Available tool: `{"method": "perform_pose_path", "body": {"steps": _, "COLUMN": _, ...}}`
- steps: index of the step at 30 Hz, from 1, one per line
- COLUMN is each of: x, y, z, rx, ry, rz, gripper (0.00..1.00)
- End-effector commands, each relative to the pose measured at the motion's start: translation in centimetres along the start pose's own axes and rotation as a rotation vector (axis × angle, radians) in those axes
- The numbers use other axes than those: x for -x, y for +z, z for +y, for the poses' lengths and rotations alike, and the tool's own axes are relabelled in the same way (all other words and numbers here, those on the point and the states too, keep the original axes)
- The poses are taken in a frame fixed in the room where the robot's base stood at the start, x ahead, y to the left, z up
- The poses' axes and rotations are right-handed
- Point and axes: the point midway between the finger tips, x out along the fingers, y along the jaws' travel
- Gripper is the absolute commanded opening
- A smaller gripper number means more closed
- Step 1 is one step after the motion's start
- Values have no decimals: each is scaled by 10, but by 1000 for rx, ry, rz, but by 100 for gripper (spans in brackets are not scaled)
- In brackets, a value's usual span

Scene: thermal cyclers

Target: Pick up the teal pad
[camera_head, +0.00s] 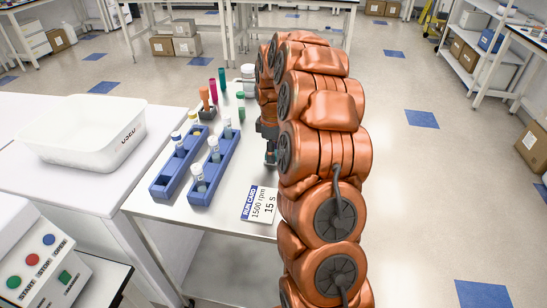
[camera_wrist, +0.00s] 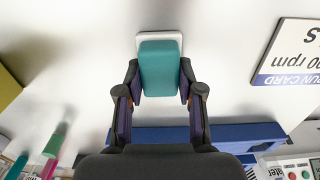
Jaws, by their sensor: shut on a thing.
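The teal pad (camera_wrist: 158,68) is a rounded teal block in the middle of the wrist view, with a white piece (camera_wrist: 172,39) showing at its far end. My gripper (camera_wrist: 159,88) has its two dark fingers on either side of the pad and is shut on it. In the head view the pad is hidden behind my copper-coloured arm, and only a small dark part of my gripper (camera_head: 269,150) shows at the arm's left edge. I cannot tell whether the pad touches the table.
The white table (camera_head: 150,205) carries two blue racks (camera_head: 216,168) with tubes, a run card (camera_head: 262,204) and several coloured upright tubes. A white tub (camera_head: 85,133) stands on the left bench. A machine with coloured buttons (camera_head: 40,262) is at the lower left.

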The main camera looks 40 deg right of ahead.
Motion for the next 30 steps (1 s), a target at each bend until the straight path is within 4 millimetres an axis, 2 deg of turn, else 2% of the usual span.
{"method": "perform_pose_path", "body": {"steps": 11, "x": 2, "y": 0, "z": 0, "rx": 0, "ry": 1, "rz": 0, "gripper": 7}}
{"method": "perform_pose_path", "body": {"steps": 23, "x": 34, "y": -1, "z": 1, "rx": 1, "ry": 5, "rz": 2, "gripper": 7}}
{"method": "perform_pose_path", "body": {"steps": 30, "x": 36, "y": 0, "z": -14, "rx": 1, "ry": 0, "rz": 1, "gripper": 7}}
